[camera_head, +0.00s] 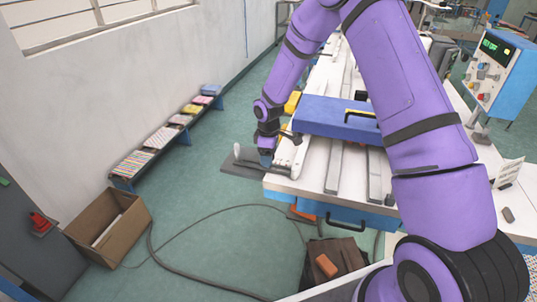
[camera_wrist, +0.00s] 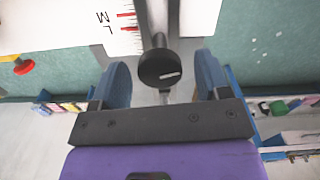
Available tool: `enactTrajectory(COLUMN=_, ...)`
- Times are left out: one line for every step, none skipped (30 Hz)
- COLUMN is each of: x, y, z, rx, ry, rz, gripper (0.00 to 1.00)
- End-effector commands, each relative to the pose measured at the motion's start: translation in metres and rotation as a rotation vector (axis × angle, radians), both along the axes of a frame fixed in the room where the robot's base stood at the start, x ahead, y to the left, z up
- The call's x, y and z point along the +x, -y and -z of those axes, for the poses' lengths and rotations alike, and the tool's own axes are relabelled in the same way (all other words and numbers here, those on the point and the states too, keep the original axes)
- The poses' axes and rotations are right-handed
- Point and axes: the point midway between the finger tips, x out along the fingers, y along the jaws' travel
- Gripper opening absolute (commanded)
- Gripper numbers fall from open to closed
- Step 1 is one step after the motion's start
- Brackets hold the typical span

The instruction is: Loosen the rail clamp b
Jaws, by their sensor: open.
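My gripper (camera_wrist: 161,80) is open, with one blue finger on each side of the knob and a visible gap on both sides. In the head view my gripper (camera_head: 266,158) points down at the left front corner of the white table (camera_head: 310,178). The clamp is mostly hidden behind the gripper there.
A blue block (camera_head: 325,115) with a handle lies on the table beside my arm, over grey rails (camera_head: 334,165). A scale with red marks and letters (camera_wrist: 122,20) is near the knob. A cardboard box (camera_head: 108,228) and a cable (camera_head: 195,278) are on the floor.

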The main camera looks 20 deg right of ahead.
Motion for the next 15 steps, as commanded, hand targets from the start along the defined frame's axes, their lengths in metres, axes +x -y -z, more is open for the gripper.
enactTrajectory(x=0.000, y=0.000, z=0.000, rx=0.000, ry=0.000, rz=0.000, gripper=0.70)
enactTrajectory(x=0.000, y=0.000, z=-0.001, rx=-0.001, ry=0.001, rz=0.000, gripper=0.70)
enactTrajectory(x=0.000, y=0.000, z=-0.002, rx=0.000, ry=0.001, rz=0.000, gripper=0.70)
enactTrajectory(x=0.001, y=0.000, z=-0.004, rx=0.000, ry=0.001, rz=0.000, gripper=0.70)
enactTrajectory(x=0.001, y=0.000, z=-0.007, rx=0.001, ry=0.003, rz=0.000, gripper=0.70)
enactTrajectory(x=0.001, y=0.000, z=-0.011, rx=0.000, ry=0.004, rz=0.000, gripper=0.70)
enactTrajectory(x=0.001, y=0.000, z=-0.015, rx=0.000, ry=0.004, rz=0.000, gripper=0.70)
enactTrajectory(x=0.001, y=0.000, z=-0.019, rx=0.000, ry=0.004, rz=0.000, gripper=0.70)
enactTrajectory(x=0.001, y=0.000, z=-0.026, rx=0.000, ry=0.004, rz=0.000, gripper=0.70)
enactTrajectory(x=0.001, y=0.000, z=-0.031, rx=0.000, ry=0.004, rz=0.000, gripper=0.70)
enactTrajectory(x=0.001, y=0.001, z=-0.037, rx=0.000, ry=0.004, rz=0.000, gripper=0.70)
enactTrajectory(x=0.001, y=0.000, z=-0.045, rx=0.000, ry=0.004, rz=0.001, gripper=0.70)
enactTrajectory(x=0.001, y=0.000, z=-0.051, rx=0.001, ry=0.005, rz=0.001, gripper=0.70)
enactTrajectory(x=0.001, y=0.000, z=-0.057, rx=0.001, ry=0.004, rz=0.001, gripper=0.70)
enactTrajectory(x=0.001, y=0.000, z=-0.064, rx=0.000, ry=0.004, rz=0.001, gripper=0.70)
